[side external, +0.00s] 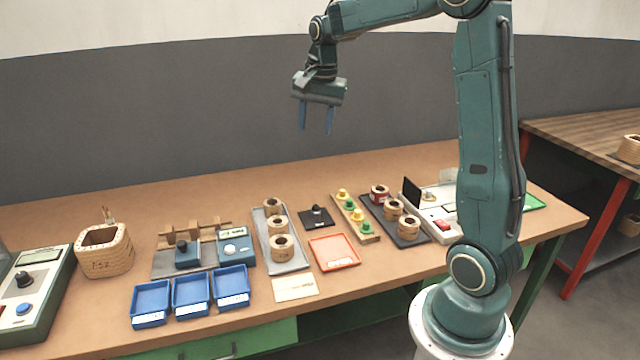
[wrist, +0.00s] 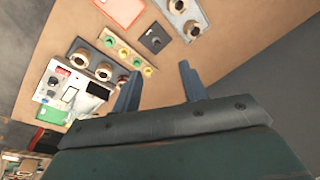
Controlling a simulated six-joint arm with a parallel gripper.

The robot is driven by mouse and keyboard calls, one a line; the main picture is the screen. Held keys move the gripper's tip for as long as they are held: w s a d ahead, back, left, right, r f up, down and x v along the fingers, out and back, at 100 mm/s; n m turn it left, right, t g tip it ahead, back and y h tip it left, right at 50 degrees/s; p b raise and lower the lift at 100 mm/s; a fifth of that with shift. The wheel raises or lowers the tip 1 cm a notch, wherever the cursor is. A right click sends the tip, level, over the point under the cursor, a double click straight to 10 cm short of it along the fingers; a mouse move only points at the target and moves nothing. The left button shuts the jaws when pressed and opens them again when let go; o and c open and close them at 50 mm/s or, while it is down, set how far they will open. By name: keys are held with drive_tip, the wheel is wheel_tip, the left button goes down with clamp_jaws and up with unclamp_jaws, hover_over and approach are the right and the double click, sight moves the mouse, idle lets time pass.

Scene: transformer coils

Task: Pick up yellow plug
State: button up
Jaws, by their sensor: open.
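Yellow and green plugs stand in a narrow wooden strip (side external: 366,238) near the middle right of the table. A yellow plug (side external: 342,194) is at the strip's far end, and another yellow plug (side external: 357,215) is farther along it. Green plugs (side external: 368,227) stand between and at the near end. In the wrist view a yellow plug (wrist: 148,72) shows at the strip's end, near my left finger. My gripper (side external: 316,132) is open and empty, high above the table, fingers pointing down, well clear of the plugs. It also shows in the wrist view (wrist: 160,85).
A dark tray (side external: 410,241) with coils lies right of the strip, and a grey tray (side external: 297,265) with coils lies left. A small black pad (side external: 305,219), an orange tray (side external: 334,264) and blue bins (side external: 191,311) are also on the table. The air around my gripper is free.

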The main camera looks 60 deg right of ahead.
drive_tip(key=w+d+f+m+g, duration=0.1)
drive_tip(key=w+d+f+m, duration=0.1)
drive_tip(key=d+f+m, duration=0.65)
drive_tip(key=g+y, duration=0.1)
hover_over(343, 190)
wheel_tip(343, 190, down, 6)
drive_tip(key=shift+m, duration=0.25)
drive_tip(key=shift+a+f, duration=0.1)
drive_tip(key=shift+f, duration=4.2)
drive_tip(key=shift+f, duration=0.1)
drive_tip(key=shift+f, duration=2.5)
drive_tip(key=shift+c, duration=0.4)
clamp_jaws()
